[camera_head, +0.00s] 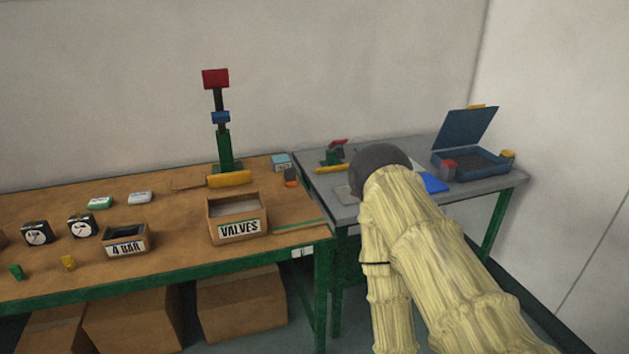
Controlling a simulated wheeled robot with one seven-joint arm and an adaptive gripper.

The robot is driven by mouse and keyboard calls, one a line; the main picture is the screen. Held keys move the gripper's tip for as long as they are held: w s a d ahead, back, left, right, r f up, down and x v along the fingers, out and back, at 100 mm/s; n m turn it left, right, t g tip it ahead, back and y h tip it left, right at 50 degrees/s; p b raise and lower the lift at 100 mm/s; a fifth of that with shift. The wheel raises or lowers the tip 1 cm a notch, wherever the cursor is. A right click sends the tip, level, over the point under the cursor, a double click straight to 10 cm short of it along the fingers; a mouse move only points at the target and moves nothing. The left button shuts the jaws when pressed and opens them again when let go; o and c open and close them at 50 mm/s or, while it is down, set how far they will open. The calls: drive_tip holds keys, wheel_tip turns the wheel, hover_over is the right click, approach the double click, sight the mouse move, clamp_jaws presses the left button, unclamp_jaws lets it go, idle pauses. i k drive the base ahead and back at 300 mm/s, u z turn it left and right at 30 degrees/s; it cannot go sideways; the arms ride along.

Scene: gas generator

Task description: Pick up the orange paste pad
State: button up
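No thing in view can be told for sure as the orange paste pad. A small orange and dark piece (291,177) lies at the right end of the brown bench. A yellow-orange roll-shaped thing (230,179) lies behind the VALVES box. My arm, in a pale yellow sleeve, reaches over the grey table from the lower right. The dark rounded end of my arm, at my gripper (379,160), is over the middle of that table. My fingers are hidden, so whether they hold anything does not show. Part of the tabletop is hidden behind my arm.
The brown bench (175,220) holds a VALVES box (237,229), a 4 BAR box (126,248), gauges and a green stand (224,150). The grey table (485,184) holds an open blue case (468,160) and a blue piece (434,183). Cartons sit below the bench.

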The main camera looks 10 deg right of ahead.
sight(290, 174)
drive_tip(key=z, duration=0.7)
drive_tip(key=i, duration=0.45)
drive_tip(key=u, duration=0.8)
